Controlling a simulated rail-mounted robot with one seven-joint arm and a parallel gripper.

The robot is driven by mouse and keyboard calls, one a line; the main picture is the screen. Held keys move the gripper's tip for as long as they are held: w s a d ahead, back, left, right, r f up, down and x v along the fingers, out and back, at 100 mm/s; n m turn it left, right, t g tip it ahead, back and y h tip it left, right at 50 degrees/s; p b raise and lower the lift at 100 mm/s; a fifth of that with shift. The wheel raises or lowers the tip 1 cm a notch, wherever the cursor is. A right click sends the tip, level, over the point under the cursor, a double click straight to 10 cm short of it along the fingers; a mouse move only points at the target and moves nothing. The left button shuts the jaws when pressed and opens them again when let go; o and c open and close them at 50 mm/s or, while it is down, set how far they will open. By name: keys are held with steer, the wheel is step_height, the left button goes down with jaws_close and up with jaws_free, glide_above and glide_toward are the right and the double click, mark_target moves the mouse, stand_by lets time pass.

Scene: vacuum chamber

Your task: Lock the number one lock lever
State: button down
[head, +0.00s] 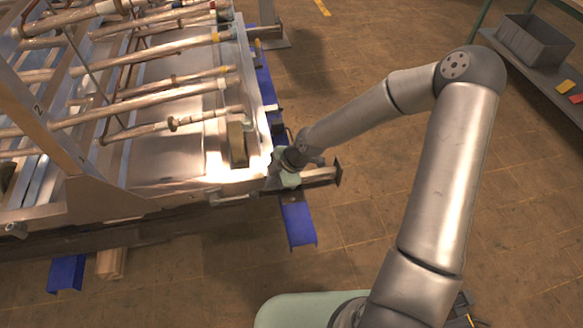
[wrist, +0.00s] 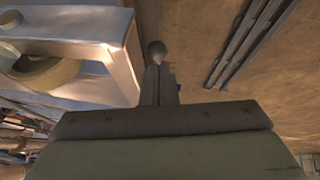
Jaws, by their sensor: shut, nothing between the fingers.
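In the wrist view, my gripper (wrist: 160,84) is shut, its two narrow fingers side by side with nothing between them. A grey ball knob (wrist: 157,52), which looks like the end of a lock lever, shows just beyond the fingertips; I cannot tell whether they touch it. In the head view, my gripper (head: 284,172) is at the right front corner of the metal chamber frame (head: 180,188). Its fingertips are hard to make out there. A thin bar handle (head: 233,199) lies along the front edge, left of my gripper; I cannot tell whether it is the number one lever.
Several copper-coloured pipes (head: 145,100) run across the frame on the left. A blue support beam (head: 298,222) lies under the corner. A shelf with a grey bin (head: 535,42) stands at the upper right. The tiled floor right of the frame is mostly open.

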steer(key=d+r, duration=0.4)
steer(key=d, duration=0.2)
steer(key=shift+d, duration=0.1)
stand_by(0.4)
steer(key=s+d+r+m+g+h, duration=0.1)
steer(key=s+d+r+m+h, duration=0.65)
steer(key=s+d, duration=0.2)
steer(key=s+d+r+m+y, duration=0.1)
steer(key=s+r+m, duration=1)
steer(key=m, duration=0.2)
steer(key=shift+d+r+t+y, duration=0.35)
steer(key=shift+d+t, duration=0.05)
